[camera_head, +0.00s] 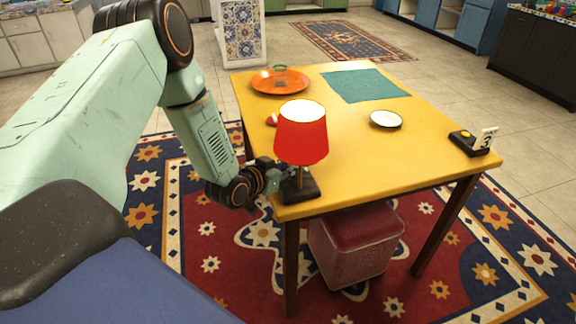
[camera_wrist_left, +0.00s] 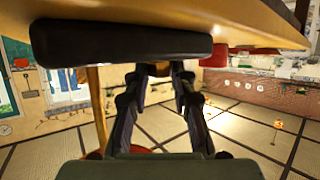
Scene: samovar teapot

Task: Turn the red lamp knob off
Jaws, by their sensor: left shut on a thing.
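The red lamp (camera_head: 301,137) stands upright at the near left corner of the yellow table. Its dark base (camera_head: 300,190) is partly behind my left gripper (camera_head: 284,172), which reaches in from the left at base height, below the shade. In the left wrist view the fingers of my left gripper (camera_wrist_left: 158,72) are closed in on a small brownish piece between the tips, which looks like the lamp knob (camera_wrist_left: 159,68). The knob is hidden in the head view, so its turn position cannot be told. The dark base also shows in the left wrist view (camera_wrist_left: 120,43). My right gripper is out of view.
The yellow table (camera_head: 370,165) holds an orange plate (camera_head: 270,84), a teal cloth (camera_head: 364,86), a white saucer (camera_head: 386,119) and a dark block with a yellow button (camera_head: 467,138) beside a number card (camera_head: 485,139).

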